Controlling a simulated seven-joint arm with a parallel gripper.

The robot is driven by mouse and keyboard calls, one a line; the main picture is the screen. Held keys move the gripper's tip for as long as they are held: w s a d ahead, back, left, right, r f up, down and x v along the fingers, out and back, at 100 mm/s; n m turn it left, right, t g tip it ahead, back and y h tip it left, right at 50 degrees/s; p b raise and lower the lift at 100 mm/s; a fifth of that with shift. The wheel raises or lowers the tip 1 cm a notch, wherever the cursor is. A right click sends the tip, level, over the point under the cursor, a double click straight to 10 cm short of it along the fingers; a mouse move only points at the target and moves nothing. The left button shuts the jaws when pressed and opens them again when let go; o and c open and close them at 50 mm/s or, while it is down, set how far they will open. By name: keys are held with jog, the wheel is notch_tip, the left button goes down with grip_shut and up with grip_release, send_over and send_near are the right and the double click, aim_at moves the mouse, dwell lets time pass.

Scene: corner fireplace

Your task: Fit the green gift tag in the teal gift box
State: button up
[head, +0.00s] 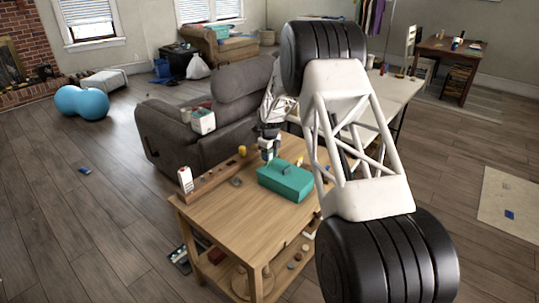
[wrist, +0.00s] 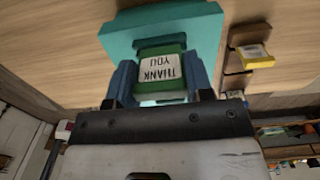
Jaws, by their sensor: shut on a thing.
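The green gift tag (wrist: 163,47) carries a white label reading "THANK YOU", upside down in the wrist view. My gripper (wrist: 162,76) is shut on it, with a blue finger on each side. The teal gift box (wrist: 118,38) lies beyond the tag in the wrist view. In the head view the teal gift box (head: 286,182) stands on the wooden table, with my gripper (head: 268,154) just behind its left end. The tag is too small to make out there.
The wooden table (head: 225,215) has free room in front of the box. A small dark item (head: 236,181) lies near the rail. A grey armchair (head: 176,135) stands behind.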

jog(key=shift+f, duration=0.65)
dwell(0.5)
jog(key=o, duration=0.9)
jog(key=shift+r, duration=3.9)
